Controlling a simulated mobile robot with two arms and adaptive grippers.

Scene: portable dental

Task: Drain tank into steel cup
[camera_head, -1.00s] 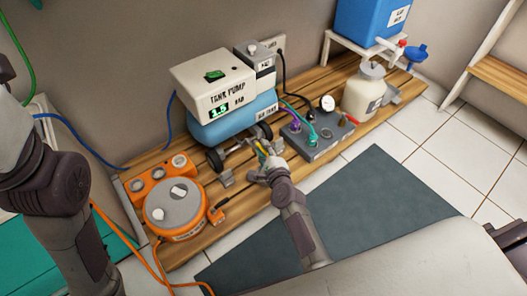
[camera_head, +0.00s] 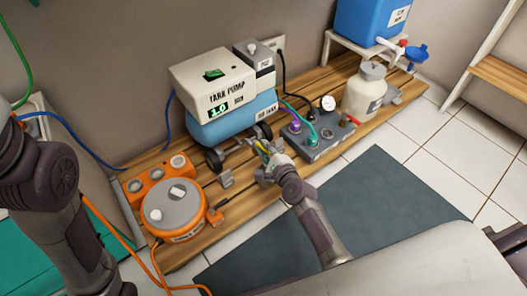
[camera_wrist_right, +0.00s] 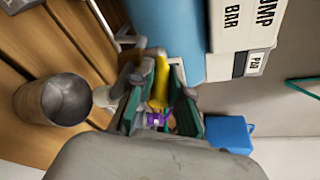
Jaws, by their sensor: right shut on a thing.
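The blue air tank (camera_head: 222,128) sits under the white tank pump (camera_head: 212,84), whose display reads 1.0 BAR. My right gripper (camera_head: 264,163) is low at the tank's front end. In the right wrist view its fingers (camera_wrist_right: 156,100) are shut on a yellow lever (camera_wrist_right: 161,78) beside the tank (camera_wrist_right: 182,35). The steel cup (camera_wrist_right: 66,99) stands upright on the planks, left of the fingers in that view; its inside looks empty. I cannot clearly make out the cup in the head view. My left arm shows at the left, its gripper out of frame.
A grey box with gauge and hoses (camera_head: 322,138) is close right of my right gripper. An orange unit (camera_head: 172,208) with a cable is at left. A cream bottle (camera_head: 364,92) stands further right. The dark mat (camera_head: 375,210) is clear.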

